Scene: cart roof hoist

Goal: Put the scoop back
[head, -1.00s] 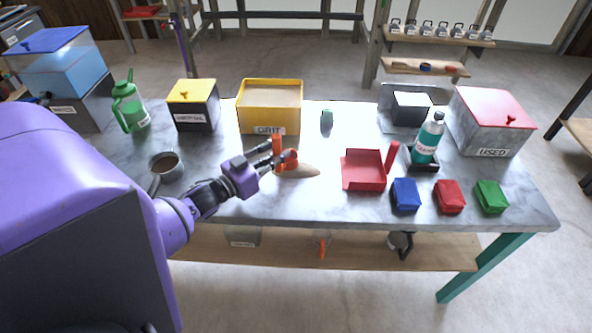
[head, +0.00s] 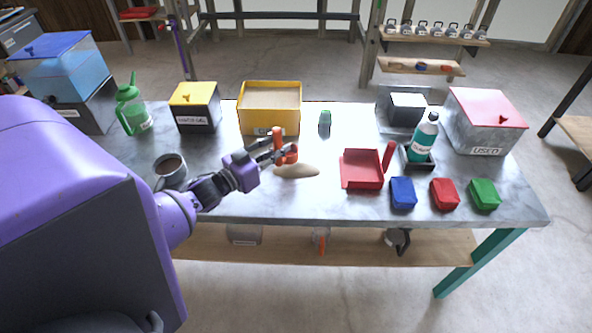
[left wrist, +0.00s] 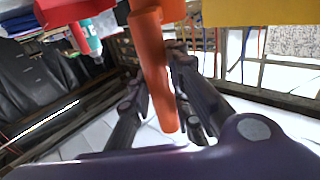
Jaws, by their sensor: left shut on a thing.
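The orange scoop (head: 280,144) is in my left gripper (head: 276,152), whose fingers are shut on it. It is held just above and behind a tan pile (head: 297,171) on the grey table, with its handle pointing up. In the left wrist view the scoop's orange handle (left wrist: 154,68) runs between the dark fingers (left wrist: 158,110). The fingers hide part of the scoop, and I cannot tell whether it carries anything. The yellow box labelled GRIT (head: 270,122) stands behind it, with tan material inside. My right gripper is not in view.
A grey mug (head: 170,172) stands near my left forearm. A red dustpan-like tray (head: 361,170) lies to the right, with blue, red and green packets beyond. A teal bottle (head: 424,138) stands in a black holder.

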